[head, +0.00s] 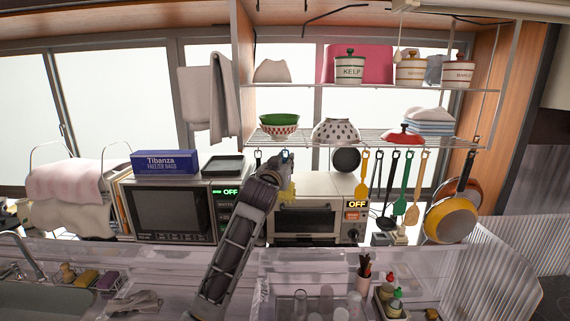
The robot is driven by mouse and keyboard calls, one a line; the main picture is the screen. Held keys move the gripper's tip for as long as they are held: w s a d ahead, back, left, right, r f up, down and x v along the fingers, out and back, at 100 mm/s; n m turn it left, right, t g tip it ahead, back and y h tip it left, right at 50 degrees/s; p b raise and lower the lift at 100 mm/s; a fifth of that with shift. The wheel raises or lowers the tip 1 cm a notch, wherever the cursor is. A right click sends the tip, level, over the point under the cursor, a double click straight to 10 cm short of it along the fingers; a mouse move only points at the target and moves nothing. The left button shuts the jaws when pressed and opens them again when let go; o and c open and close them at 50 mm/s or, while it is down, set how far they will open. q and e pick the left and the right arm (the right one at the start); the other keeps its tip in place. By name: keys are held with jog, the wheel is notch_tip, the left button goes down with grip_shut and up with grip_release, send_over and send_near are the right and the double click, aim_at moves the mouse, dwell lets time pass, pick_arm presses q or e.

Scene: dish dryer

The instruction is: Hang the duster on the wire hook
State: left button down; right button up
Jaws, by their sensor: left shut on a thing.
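My left gripper (277,166) is raised in front of the wire shelf, between the microwave and the toaster oven. The rest of the duster is hidden behind the gripper and arm. Small dark wire hooks hang from the lower shelf's front edge; one hook (258,154) is just left of the gripper. Another is close to the gripper's tip; I cannot tell whether the duster touches it. My right gripper is not in view.
The lower wire shelf (375,137) holds bowls, a red lid and folded cloths. Several utensils, including a yellow spatula (362,180), hang to the right. A microwave (172,212) stands left of the arm, a toaster oven (308,218) right. Cups and bottles stand on the counter below.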

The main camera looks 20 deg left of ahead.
pick_arm(q)
jog(key=c, duration=1.2)
grip_release()
jog(key=s, duration=1.2)
jog(key=shift+f, duration=0.15)
jog(key=shift+d, duration=0.15)
